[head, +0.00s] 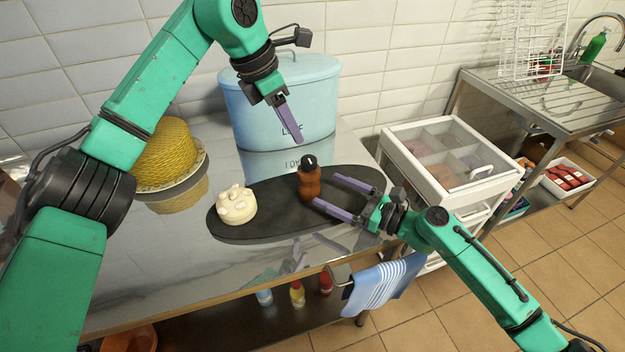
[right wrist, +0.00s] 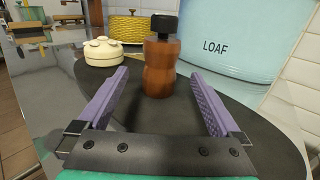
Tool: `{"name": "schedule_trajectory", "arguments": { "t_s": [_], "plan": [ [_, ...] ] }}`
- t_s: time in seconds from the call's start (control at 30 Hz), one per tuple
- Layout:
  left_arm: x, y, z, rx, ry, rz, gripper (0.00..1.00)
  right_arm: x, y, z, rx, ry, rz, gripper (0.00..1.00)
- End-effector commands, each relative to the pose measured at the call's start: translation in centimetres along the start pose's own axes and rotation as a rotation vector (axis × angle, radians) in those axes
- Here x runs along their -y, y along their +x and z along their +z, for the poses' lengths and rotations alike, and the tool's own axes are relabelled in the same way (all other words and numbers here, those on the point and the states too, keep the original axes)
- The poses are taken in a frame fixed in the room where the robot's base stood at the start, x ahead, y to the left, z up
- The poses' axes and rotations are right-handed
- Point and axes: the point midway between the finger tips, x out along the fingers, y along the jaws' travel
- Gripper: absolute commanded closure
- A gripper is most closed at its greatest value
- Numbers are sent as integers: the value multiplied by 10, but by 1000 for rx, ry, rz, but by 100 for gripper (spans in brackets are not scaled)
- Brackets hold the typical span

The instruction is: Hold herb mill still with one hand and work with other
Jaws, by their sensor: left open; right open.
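The herb mill (head: 309,182) is a brown wooden body with a black top, standing upright on a dark oval board (head: 270,196). In the right wrist view the mill (right wrist: 160,62) stands just beyond and between the fingertips. My right gripper (head: 325,192) is open beside the mill, with one purple finger on each side of its line and nothing held. My left gripper (head: 297,138) is open and empty, raised above and behind the mill in front of the blue bin; its fingers overlap in the head view.
A cream lidded pot (head: 236,206) sits on the board's left end. A blue bin marked LOAF (head: 262,100) stands behind. A yellow woven basket (head: 165,155) is at the left. A white drawer unit (head: 440,160) stands right of the counter. The counter's front is clear.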

Motion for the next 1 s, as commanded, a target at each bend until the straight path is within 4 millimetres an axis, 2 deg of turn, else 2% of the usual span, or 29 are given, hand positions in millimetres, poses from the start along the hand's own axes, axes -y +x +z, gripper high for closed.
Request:
{"name": "schedule_trajectory", "arguments": {
  "t_s": [0.03,0.2,0.33,0.5,0.73,0.87,0.9,0.97,1.0],
  "plan": [
    [0,0,0,0,0,0,50,0,14,3,4,-6,2,0],
    [0,0,0,0,0,0,50,1,56,2,3,-3,-1,0],
    [0,0,0,0,0,0,50,1,82,1,2,-3,-1,0],
    [0,0,0,0,0,0,50,0,96,1,0,-4,-1,0],
    [0,0,0,0,0,0,50,0,97,0,-1,-3,-2,0],
    [0,0,0,0,0,0,50,1,97,0,-1,-3,-2,50],
    [0,0,0,0,0,0,50,1,97,0,-1,-3,-2,65],
    [0,0,0,0,0,0,50,1,97,0,-1,-3,-2,88],
    [0,0,0,0,0,0,50,1,97,0,-1,-3,-2,95]
  ]
}}
